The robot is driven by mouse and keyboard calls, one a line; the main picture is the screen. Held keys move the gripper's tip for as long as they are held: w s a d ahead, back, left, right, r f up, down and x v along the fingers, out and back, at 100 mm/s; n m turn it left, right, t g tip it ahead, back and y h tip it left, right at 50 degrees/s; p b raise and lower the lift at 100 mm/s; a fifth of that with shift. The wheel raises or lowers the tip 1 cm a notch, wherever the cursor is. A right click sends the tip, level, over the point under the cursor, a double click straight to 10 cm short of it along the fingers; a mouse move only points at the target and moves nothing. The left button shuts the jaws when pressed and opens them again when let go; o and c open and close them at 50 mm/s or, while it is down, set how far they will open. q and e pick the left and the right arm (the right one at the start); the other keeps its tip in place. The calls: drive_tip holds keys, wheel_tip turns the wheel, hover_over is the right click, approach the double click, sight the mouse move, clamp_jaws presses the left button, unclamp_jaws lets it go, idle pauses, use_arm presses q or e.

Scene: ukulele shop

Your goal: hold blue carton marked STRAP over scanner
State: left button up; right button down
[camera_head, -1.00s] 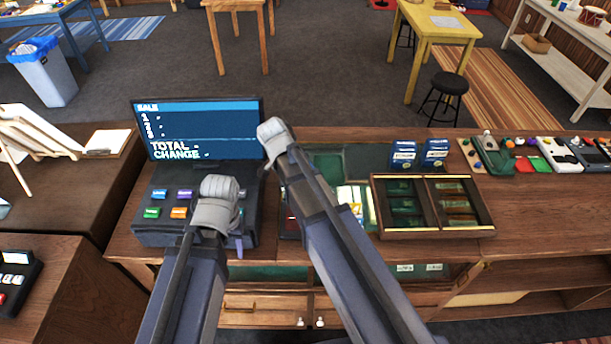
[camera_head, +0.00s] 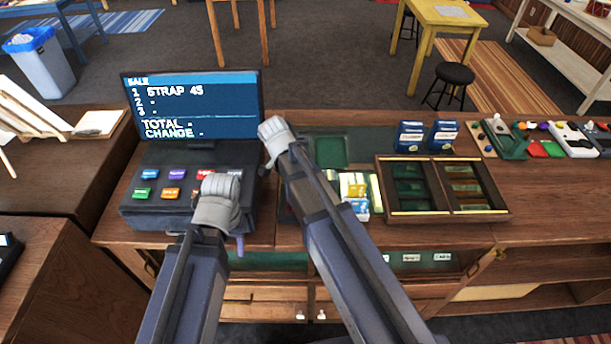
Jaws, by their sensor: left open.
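My left gripper (camera_head: 239,245) is open; only a small purple finger part shows below its grey wrist, in front of the register (camera_head: 160,212). My right arm reaches across the middle of the counter; its grey wrist is right of the screen, and its jaws are hidden. Small yellow, white and blue cartons (camera_head: 358,208) lie partly behind my right arm; their labels are unreadable. Two upright dark blue cartons (camera_head: 410,137) (camera_head: 443,136) stand behind the wooden tray, their print too small to read. I cannot make out a scanner. The register screen (camera_head: 190,103) reads STRAP 45 on its first line.
A divided wooden tray (camera_head: 440,215) with green slips stands right of my right arm. A green square mat (camera_head: 331,152) lies behind the cartons. Pedals and small gadgets (camera_head: 545,140) line the right counter. The front right counter (camera_head: 555,205) is clear.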

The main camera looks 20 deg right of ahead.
drive_tip(key=shift+r, duration=0.1)
wheel_tip(320, 180, up, 9)
drive_tip(key=p, duration=0.9)
